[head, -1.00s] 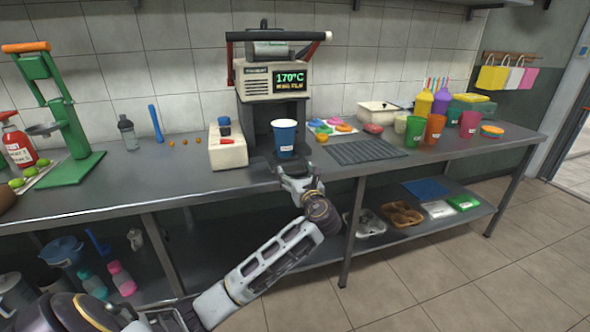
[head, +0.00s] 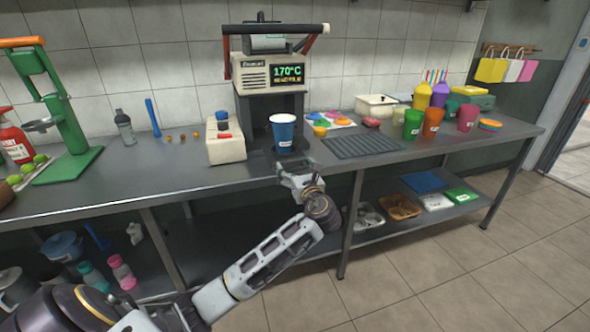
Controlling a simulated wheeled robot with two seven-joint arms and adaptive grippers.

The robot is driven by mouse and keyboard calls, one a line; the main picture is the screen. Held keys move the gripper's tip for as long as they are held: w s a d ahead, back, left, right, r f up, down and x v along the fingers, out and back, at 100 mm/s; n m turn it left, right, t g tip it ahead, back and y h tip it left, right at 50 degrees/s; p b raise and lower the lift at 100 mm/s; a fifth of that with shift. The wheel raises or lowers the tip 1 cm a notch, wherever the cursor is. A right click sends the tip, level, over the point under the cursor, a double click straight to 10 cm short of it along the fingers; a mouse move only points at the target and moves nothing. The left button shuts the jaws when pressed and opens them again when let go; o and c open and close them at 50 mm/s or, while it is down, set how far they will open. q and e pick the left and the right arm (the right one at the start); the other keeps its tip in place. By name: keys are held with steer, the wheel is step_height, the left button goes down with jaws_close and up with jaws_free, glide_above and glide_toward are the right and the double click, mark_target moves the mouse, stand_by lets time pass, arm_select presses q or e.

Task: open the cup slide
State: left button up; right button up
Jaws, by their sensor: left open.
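The machine (head: 268,72) with a lit 170°C display stands against the wall at the middle of the counter. A blue paper cup (head: 284,136) with a white label stands upright at the front of its dark bay. I cannot make out the cup slide as a separate part; the cup and my gripper cover the area low in the bay. My left gripper (head: 284,170) is open and empty at the counter's front edge, just below and in front of the cup, apart from it. My right gripper is not in view.
A cream box (head: 226,142) with a red switch stands left of the bay. A dark ribbed mat (head: 362,145) lies to the right, with coloured cups beyond it. A green press (head: 58,115) stands at the left. The counter's front edge (head: 180,188) runs beside my gripper.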

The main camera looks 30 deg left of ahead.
arm_select(q)
steer(key=v, duration=1.1)
steer(key=shift+s, duration=0.25)
stand_by(0.3)
